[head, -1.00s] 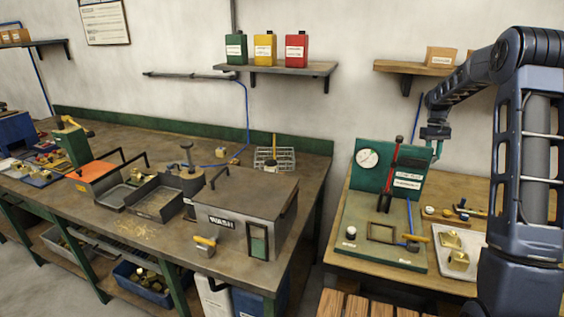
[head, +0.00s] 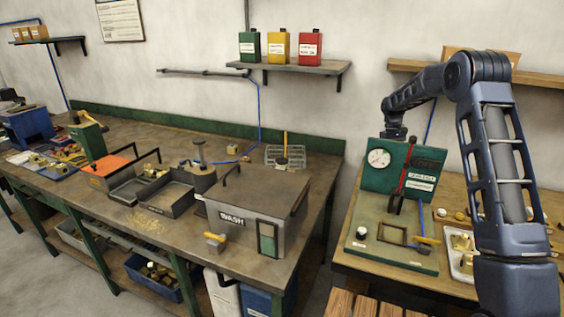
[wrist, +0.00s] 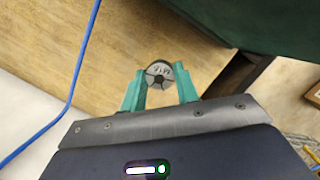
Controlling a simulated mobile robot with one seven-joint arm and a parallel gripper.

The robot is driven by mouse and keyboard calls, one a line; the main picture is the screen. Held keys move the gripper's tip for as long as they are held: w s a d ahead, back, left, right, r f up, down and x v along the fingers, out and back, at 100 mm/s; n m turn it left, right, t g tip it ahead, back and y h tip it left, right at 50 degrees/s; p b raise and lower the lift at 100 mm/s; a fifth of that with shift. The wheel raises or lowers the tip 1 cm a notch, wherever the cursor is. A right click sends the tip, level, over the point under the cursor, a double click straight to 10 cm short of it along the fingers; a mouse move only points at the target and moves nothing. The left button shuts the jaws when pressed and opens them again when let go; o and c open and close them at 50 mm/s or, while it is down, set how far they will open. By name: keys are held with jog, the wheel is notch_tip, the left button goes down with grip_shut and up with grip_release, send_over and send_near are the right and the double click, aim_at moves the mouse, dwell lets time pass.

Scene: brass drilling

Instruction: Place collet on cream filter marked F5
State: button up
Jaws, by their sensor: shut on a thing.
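The collet (wrist: 159,75) is a round, dark steel piece with slots in its face and small lettering on its upper side. In the wrist view my gripper (wrist: 160,88) has its two teal fingers shut on it. In the head view my arm reaches toward the wall behind the green gauge board, and the fingers and collet are hidden or too small to see there. I cannot make out a cream filter marked F5 in either view.
The green gauge board (head: 388,168) stands at the back of the right bench, near my arm's end. A blue hose (wrist: 80,75) runs on the left of the wrist view. A grey wash box (head: 245,212) stands on the left bench. Wooden bench top below the gripper looks clear.

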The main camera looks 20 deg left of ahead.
jog(key=s+a+r+n+t, duration=0.1)
jog(key=a+r+n, duration=0.15)
jog(key=a, duration=0.45)
jog(key=s+a+r+n, duration=0.1)
jog(key=s+a+n, duration=0.1)
jog(key=a+n, duration=0.35)
notch_tip(320, 180, up, 17)
jog(key=n+t+y, duration=0.1)
jog(key=n+t, duration=0.3)
jog(key=n, duration=1.2)
send_over(283, 159)
jog(key=s, duration=0.2)
jog(key=f, duration=1.9)
jog(key=shift+w+f, duration=0.1)
jog(key=shift+w, duration=0.1)
jog(key=shift+f, duration=0.1)
jog(key=o, duration=1.1)
jog(key=shift+c, duration=0.2)
